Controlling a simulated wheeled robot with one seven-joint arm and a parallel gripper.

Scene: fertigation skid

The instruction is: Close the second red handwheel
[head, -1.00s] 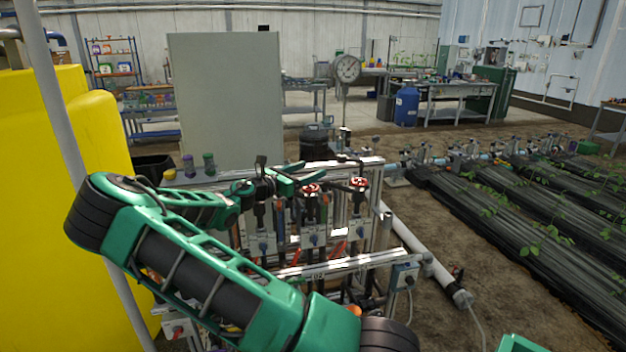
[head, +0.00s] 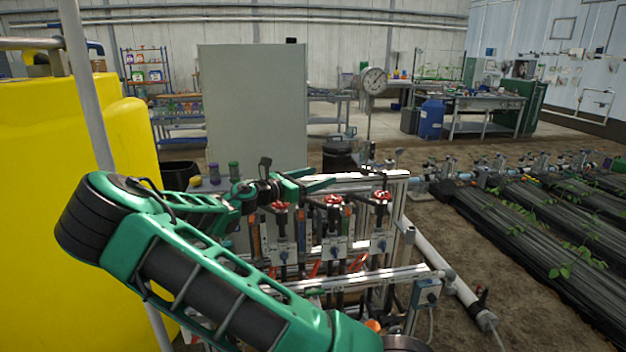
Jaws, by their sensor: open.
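Three red handwheels stand in a row on the skid in the head view. The left one (head: 280,206) sits lowest in the picture, the middle one (head: 333,200) is second from either side, and the right one (head: 380,196) is beside the upper rail. My gripper (head: 318,178) has green fingers pointing right. It is open and appears empty, above and between the left and middle handwheels in the picture. No contact with any wheel shows, but its exact depth is hard to tell. My arm hides the skid's left part.
Metal rails (head: 350,277) cross the skid in front of the valve stems. A large yellow tank (head: 60,150) stands at left, with a grey upright pole before it. A grey cabinet (head: 252,105) stands behind. A white pipe (head: 440,262) runs along the right side.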

